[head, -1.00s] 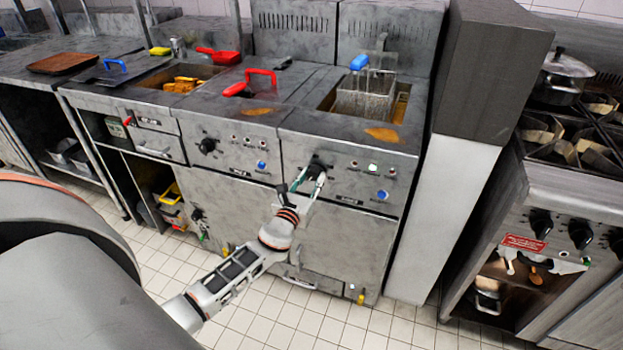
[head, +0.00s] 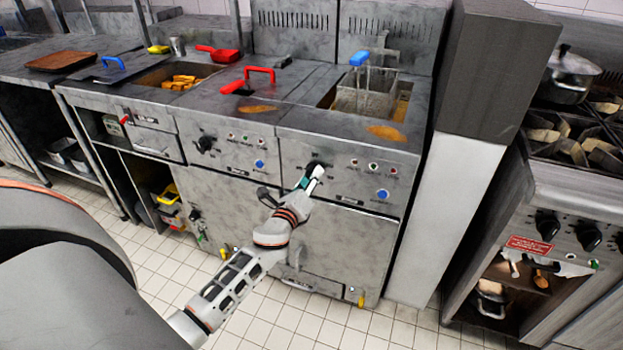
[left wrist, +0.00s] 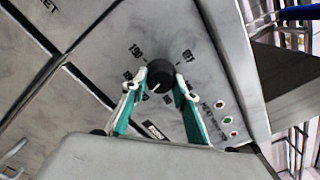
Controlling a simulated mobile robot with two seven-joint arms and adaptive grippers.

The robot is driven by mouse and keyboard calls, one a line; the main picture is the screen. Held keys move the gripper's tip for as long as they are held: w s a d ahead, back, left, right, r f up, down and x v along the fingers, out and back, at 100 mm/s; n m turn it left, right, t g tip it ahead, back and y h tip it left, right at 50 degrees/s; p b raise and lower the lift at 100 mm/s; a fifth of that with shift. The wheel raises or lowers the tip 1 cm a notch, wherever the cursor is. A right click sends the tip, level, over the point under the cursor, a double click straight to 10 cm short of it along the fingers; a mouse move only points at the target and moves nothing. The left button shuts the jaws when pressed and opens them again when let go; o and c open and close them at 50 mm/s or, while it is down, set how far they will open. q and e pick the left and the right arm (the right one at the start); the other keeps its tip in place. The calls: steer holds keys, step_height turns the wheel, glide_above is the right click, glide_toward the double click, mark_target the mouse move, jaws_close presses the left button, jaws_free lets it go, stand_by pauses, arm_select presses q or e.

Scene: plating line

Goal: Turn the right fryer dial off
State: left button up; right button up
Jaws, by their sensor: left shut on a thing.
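The right fryer dial (head: 317,164) is a black round knob on the right fryer's front panel (head: 345,185). It also shows in the left wrist view (left wrist: 160,75), with a pale mark on its face and the printed words OFF, 190 and 180 around it. The mark is near the dial's lower edge in that view, away from OFF; its exact setting is hard to read. My left gripper (head: 312,176) is shut on the dial, one green-and-white finger on each side (left wrist: 158,90). Its fingers partly cover the dial in the head view. My right gripper is not in view.
Three small lamps (head: 373,167) and a blue button (head: 383,194) sit right of the dial. The left fryer dial (head: 206,144) is apart to the left. A fryer basket (head: 362,98) hangs above. A white-sided pillar (head: 440,220) stands at the right.

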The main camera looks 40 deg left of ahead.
arm_select(q)
steer(key=n+p, duration=0.2)
steer(key=n, duration=0.6)
steer(key=n+p, duration=0.3)
steer(key=n, duration=0.5)
steer(key=n+p, duration=0.2)
steer(key=n, duration=0.6)
steer(key=shift+r+n+p, duration=0.3)
steer(key=shift+r+p, duration=0.05)
steer(key=shift+p, duration=0.05)
steer(key=n+p, duration=0.3)
steer(key=n, duration=0.5)
steer(key=shift+a+f, duration=0.15)
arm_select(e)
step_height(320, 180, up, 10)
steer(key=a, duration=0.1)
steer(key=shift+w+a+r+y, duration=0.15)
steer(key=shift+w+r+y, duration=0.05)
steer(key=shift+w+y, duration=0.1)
arm_select(q)
steer(key=shift+n, duration=0.5)
steer(key=o, duration=1.1)
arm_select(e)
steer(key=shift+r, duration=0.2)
